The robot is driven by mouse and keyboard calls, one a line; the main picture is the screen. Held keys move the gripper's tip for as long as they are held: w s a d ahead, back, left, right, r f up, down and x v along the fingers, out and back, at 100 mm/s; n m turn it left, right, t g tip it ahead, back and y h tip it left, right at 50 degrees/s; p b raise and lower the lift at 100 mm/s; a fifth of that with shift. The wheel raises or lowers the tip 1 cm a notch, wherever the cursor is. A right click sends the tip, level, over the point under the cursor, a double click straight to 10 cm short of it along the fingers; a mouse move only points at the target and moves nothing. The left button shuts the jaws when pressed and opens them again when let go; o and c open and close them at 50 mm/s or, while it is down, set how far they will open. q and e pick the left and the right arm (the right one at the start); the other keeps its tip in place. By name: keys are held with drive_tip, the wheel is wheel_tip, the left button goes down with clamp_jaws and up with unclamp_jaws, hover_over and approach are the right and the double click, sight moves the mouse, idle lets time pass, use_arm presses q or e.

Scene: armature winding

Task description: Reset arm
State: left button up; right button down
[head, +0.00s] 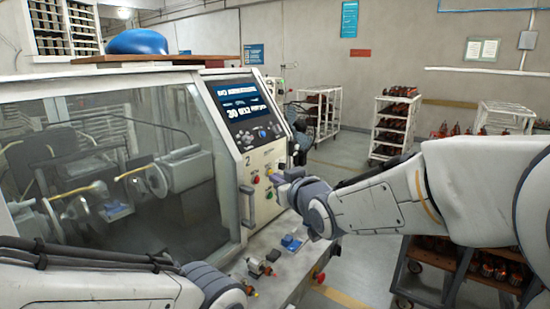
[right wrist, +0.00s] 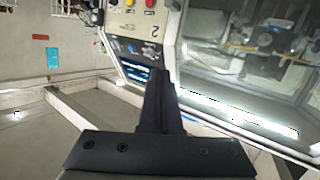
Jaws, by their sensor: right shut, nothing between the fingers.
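My right arm reaches in from the right in the head view, with its gripper (head: 284,184) in front of the machine's control panel (head: 244,112), near the buttons. In the right wrist view the dark fingers (right wrist: 160,95) are together with nothing between them. The panel also shows there, turned over (right wrist: 135,35), beyond the fingers. I cannot tell whether the fingertips touch the panel.
The winding machine's glass door (head: 110,170) is closed at the left. A small copper armature (head: 260,267) and a blue block (head: 291,242) lie on the front ledge. A blue helmet-like object (head: 138,42) sits on top. Carts (head: 393,125) with armatures stand behind; floor between is clear.

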drive_tip(key=s+a+f+g+h+b, duration=0.1)
drive_tip(key=s+f+g+h+b, duration=0.15)
drive_tip(key=s+f+g, duration=0.95)
drive_tip(key=s+d+f+g, duration=0.1)
drive_tip(key=s+f, duration=0.3)
drive_tip(key=s, duration=0.3)
drive_tip(key=s+d+f+n+h+b, duration=0.1)
drive_tip(key=s+f, duration=0.3)
drive_tip(key=s, duration=0.4)
drive_tip(key=s+d+f+g+h+b, duration=0.1)
drive_tip(key=s+d+f, duration=0.2)
drive_tip(key=s, duration=0.4)
drive_tip(key=shift+s+f+n+g, duration=0.3)
drive_tip(key=shift+s+f, duration=0.05)
drive_tip(key=shift+f, duration=0.35)
drive_tip(key=shift+h, duration=0.25)
